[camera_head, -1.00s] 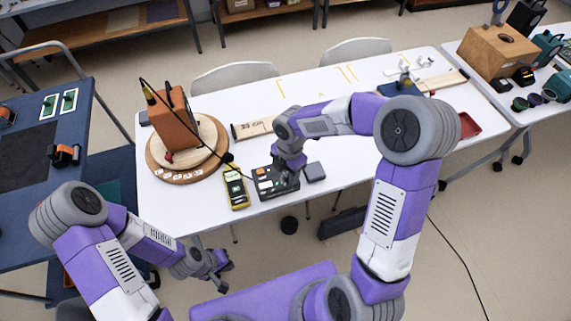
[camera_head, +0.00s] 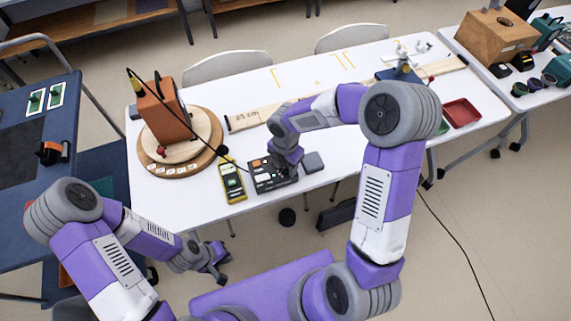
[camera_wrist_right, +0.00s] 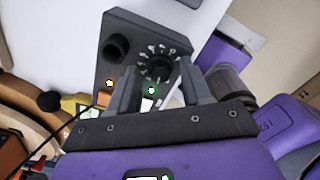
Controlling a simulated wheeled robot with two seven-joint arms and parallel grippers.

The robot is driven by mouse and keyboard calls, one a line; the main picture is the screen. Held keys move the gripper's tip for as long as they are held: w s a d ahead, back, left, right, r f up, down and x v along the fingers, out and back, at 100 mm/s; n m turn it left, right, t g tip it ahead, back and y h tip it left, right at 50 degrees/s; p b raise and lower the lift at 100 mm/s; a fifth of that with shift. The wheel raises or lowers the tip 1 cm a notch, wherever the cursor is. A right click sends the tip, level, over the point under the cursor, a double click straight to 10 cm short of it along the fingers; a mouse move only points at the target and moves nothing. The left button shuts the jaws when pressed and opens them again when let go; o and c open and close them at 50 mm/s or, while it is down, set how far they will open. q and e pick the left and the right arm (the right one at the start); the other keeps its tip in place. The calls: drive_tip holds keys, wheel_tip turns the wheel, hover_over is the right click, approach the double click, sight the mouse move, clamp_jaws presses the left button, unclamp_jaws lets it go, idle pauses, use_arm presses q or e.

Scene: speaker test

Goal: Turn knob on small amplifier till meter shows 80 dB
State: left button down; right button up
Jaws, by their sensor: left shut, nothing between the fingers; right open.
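The small amplifier (camera_head: 268,178) is a dark box on the white table. In the right wrist view the amplifier (camera_wrist_right: 118,30) shows a knob (camera_wrist_right: 158,68) ringed by pale marks, and a second black knob or socket (camera_wrist_right: 115,47). My right gripper (camera_wrist_right: 158,85) is open, its fingers reaching over the amplifier on both sides near the ringed knob; I cannot tell whether they touch it. The yellow meter (camera_head: 232,184) lies left of the amplifier; its reading is too small to read. My left gripper (camera_head: 222,268) is shut and empty, low in front of the table.
An orange speaker (camera_head: 163,112) stands on a round wooden turntable (camera_head: 206,128) at the left. A grey block (camera_head: 313,161) sits right of the amplifier. A wooden ruler (camera_head: 248,119) lies behind. A red tray (camera_head: 461,112) is at the right.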

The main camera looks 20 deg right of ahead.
clamp_jaws()
drive_tip(key=shift+m, duration=0.3)
